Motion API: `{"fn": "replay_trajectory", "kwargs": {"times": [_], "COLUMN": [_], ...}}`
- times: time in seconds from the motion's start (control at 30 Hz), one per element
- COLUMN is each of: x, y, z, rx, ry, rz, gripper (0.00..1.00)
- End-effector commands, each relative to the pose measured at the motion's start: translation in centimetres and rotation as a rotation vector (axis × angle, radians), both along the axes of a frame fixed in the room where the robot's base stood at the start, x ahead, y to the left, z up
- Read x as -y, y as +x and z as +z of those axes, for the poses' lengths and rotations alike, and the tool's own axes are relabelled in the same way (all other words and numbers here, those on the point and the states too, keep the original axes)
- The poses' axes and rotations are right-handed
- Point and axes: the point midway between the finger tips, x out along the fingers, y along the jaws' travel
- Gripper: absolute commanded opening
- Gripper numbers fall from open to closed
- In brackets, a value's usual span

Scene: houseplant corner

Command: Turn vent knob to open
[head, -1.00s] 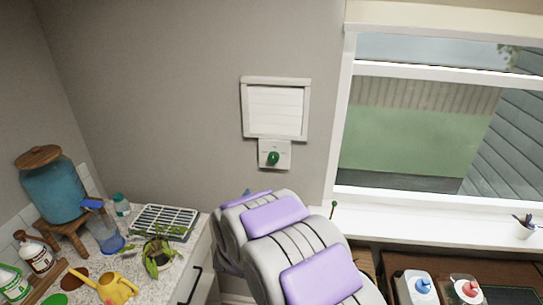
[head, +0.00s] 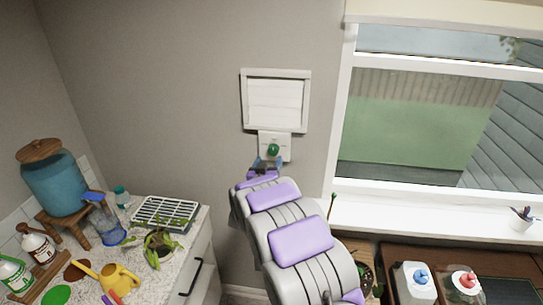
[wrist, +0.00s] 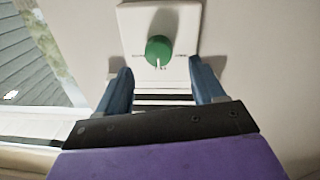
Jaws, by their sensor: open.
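The green vent knob (head: 273,150) sits on a white wall plate (head: 288,142) just below the white louvred vent (head: 276,101). In the wrist view the round knob (wrist: 158,51) has a pale mark at its lower edge, pointing downward in the picture. Small lettering on the plate (wrist: 186,20) is too blurred to read. My gripper (head: 267,163) is just below the knob in the head view. In the wrist view my gripper (wrist: 160,75) is open, its blue fingers on either side of and short of the knob, with nothing between them.
A window (head: 430,110) with a white sill (head: 400,212) is to the right. At lower left, a counter (head: 190,235) holds a blue water dispenser (head: 55,183), a seed tray (head: 165,212), a plant (head: 158,247) and a yellow watering can (head: 118,280). The wall around the plate is clear.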

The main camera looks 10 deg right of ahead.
Motion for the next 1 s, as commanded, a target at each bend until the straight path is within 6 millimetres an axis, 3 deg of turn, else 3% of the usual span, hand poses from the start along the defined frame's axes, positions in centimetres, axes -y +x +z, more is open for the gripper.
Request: {"fn": "replay_trajectory", "kwargs": {"times": [0.2,0.4,0.83,1.0], "x": [1.2,1.7,2.0,2.0], "y": [2.9,4.5,5.1,5.1], "z": [0.0,-0.1,-0.1,-0.1], "rx": [0.002,-0.002,-0.002,-0.002], "ry": [0.001,0.002,0.000,0.001], "rz": [-0.003,0.000,0.000,0.000], "gripper": [0.68,0.68,0.68,0.53]}}
